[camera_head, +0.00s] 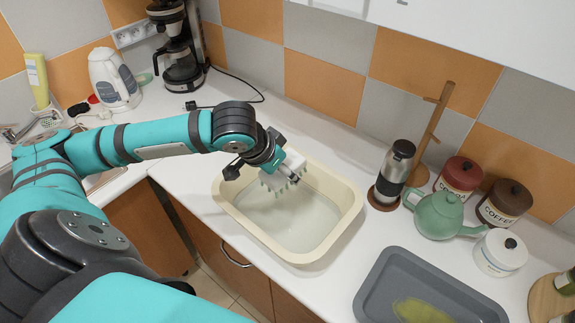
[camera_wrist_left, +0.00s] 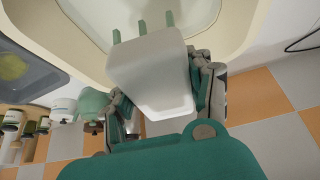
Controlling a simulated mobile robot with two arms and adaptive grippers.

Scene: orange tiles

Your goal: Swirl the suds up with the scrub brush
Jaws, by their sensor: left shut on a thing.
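A cream basin (camera_head: 352,208) stands on the white counter with a pale, greyish-white liquid (camera_head: 292,222) in it. My left gripper (camera_head: 268,170) reaches over the basin's back left part. It is shut on the scrub brush (camera_head: 285,176), a white block with green bristles. In the left wrist view the brush (camera_wrist_left: 152,72) sits between the two fingers (camera_wrist_left: 165,105), its bristles pointing toward the basin (camera_wrist_left: 250,22). The bristles are at or just above the liquid; I cannot tell whether they touch it. Separate suds are hard to make out. My right gripper is not in view.
Right of the basin stand a steel grinder (camera_head: 394,172), a wooden rack (camera_head: 432,125), a green teapot (camera_head: 438,214) and canisters (camera_head: 500,252). A grey tray (camera_head: 375,290) lies in front. A coffee maker (camera_head: 178,50) and kettle (camera_head: 112,80) stand at the back left.

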